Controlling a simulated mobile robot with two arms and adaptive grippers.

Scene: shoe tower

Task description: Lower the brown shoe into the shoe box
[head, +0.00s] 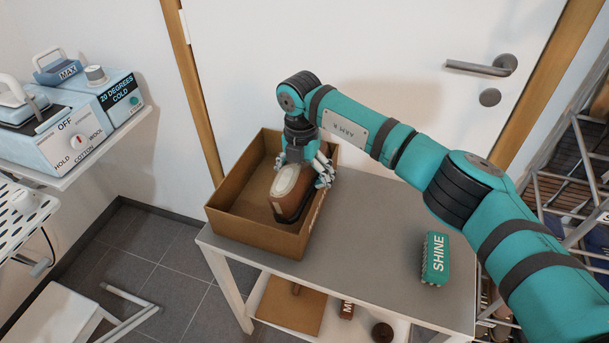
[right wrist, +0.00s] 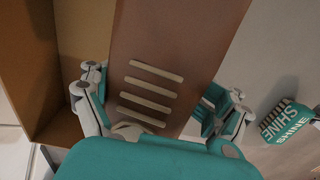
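The brown shoe (head: 291,196) is held at the right part of the open cardboard shoe box (head: 227,216) in the head view. My right gripper (head: 307,174) is shut on the shoe from above, with fingers on both sides. In the right wrist view the shoe (right wrist: 168,50) with its pale laces lies between the fingers (right wrist: 160,105), and the box (right wrist: 32,60) is to the left. The shoe hides part of the box's right wall; whether its sole touches the box floor cannot be told. My left gripper is not in view.
The box stands on a grey table (head: 375,235). A green SHINE brush (head: 435,258) lies at the table's right. Its middle is clear under my arm. A wire rack (head: 580,190) stands at the right, and a shelf with an iron (head: 70,130) at the left.

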